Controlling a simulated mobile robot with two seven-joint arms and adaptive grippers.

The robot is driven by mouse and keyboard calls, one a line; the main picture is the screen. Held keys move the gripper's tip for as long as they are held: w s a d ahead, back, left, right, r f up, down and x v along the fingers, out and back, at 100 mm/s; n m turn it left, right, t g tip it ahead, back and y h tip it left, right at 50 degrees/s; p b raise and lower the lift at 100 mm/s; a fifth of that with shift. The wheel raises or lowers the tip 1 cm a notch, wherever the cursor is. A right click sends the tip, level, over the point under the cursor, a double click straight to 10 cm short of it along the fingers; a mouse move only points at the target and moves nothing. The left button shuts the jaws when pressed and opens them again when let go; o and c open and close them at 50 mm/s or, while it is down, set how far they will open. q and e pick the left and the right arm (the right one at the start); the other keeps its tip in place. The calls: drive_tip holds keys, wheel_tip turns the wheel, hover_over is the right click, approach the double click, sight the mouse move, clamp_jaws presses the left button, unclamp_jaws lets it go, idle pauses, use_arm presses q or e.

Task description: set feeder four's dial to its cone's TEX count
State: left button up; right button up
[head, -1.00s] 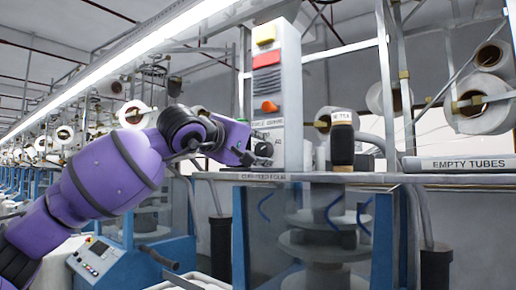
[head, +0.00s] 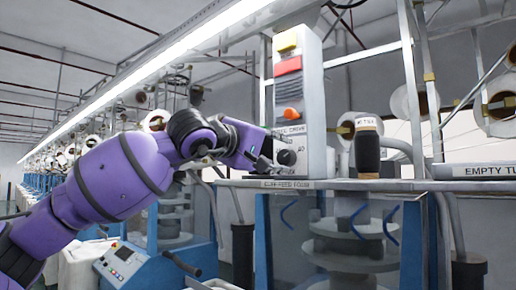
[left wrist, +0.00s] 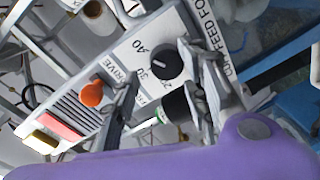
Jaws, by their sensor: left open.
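The feeder's grey-white control box (head: 314,110) stands on a shelf whose edge label (head: 287,184) reads "FEED FOUR". Its black dial (left wrist: 168,65) shows in the left wrist view, with printed numbers including 30 and 40 around it. In the head view the dial (head: 287,157) is low on the box face. My left gripper (left wrist: 158,66) is open, its fingers in front of the panel on either side of the dial; contact cannot be told. A dark cone (head: 367,153) stands upright right of the box. Its white TEX label (head: 367,124) is too small to read surely. My right gripper is out of view.
The box also carries a yellow cap (head: 287,42), a red block (head: 288,65) and an orange knob (head: 291,114) above the dial. An "EMPTY TUBES" tray (head: 480,171) lies to the right on the shelf. Metal posts stand behind.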

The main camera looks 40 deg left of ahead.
use_arm(q)
drive_tip(key=s, duration=0.9)
drive_tip(key=shift+r, duration=0.3)
drive_tip(key=shift+a+f, duration=0.1)
idle(0.4)
